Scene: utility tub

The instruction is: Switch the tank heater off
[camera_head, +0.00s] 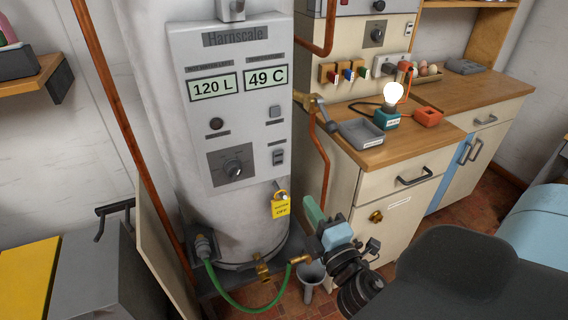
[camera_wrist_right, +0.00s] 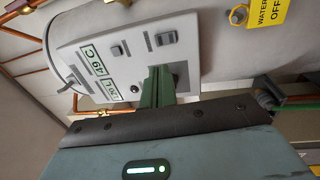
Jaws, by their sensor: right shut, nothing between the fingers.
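The white tank (camera_head: 180,90) carries a grey control panel (camera_head: 195,140) with displays reading 120 L and 49 C. In the right wrist view the shut fingers (camera_wrist_right: 159,82) overlap the panel (camera_wrist_right: 98,55) and partly hide the knob's dark plate (camera_wrist_right: 181,72); contact cannot be told. My left gripper is out of view.
A yellow tag (camera_head: 280,206) hangs low on the tank. A green hose (camera_head: 235,303) and brass valve (camera_head: 263,271) are at its base. A copper pipe (camera_head: 325,170) runs between tank and counter.

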